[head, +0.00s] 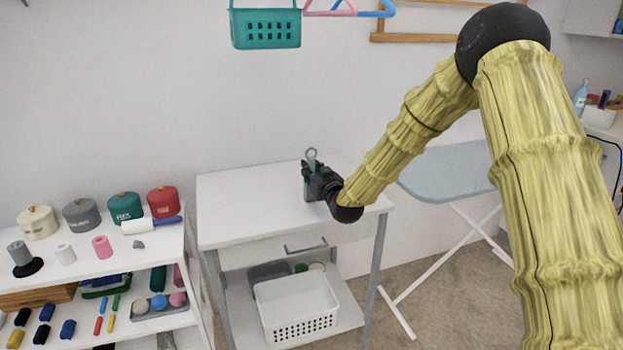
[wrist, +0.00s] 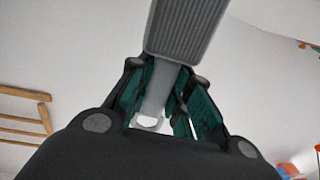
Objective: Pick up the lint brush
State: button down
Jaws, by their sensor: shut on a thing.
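My gripper (head: 316,178) is above the white table, shut on a grey lint brush (head: 312,154). The brush's rounded loop end sticks up above the fingers, and the rest is mostly hidden by my gripper. In the wrist view, the lint brush (wrist: 187,28) has a wide ribbed head at the top of the picture. Its narrower neck runs between the green-padded fingers (wrist: 165,95), with a pale loop beyond. I cannot tell whether its lower end touches the table.
The white table (head: 240,205) is otherwise bare on top, with a white basket (head: 298,305) below. A shelf at left holds canisters, spools and a blue-handled white roller (head: 150,225). An ironing board (head: 450,172) stands at right. A teal basket (head: 265,28) hangs above.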

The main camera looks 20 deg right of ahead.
aim_at(309, 161)
jog(key=shift+r, duration=0.45)
jog(key=r, duration=0.1)
jog(key=a+r, duration=0.1)
jog(key=shift+s+r, duration=0.3)
jog(key=shift+r, duration=0.05)
jog(key=s+a+r, duration=0.1)
jog(key=s+a, duration=0.8)
jog(key=a, duration=0.2)
jog(key=shift+s+a+r+b, duration=0.15)
jog(key=shift+s+a+b, duration=0.05)
jog(key=shift+s+b, duration=0.15)
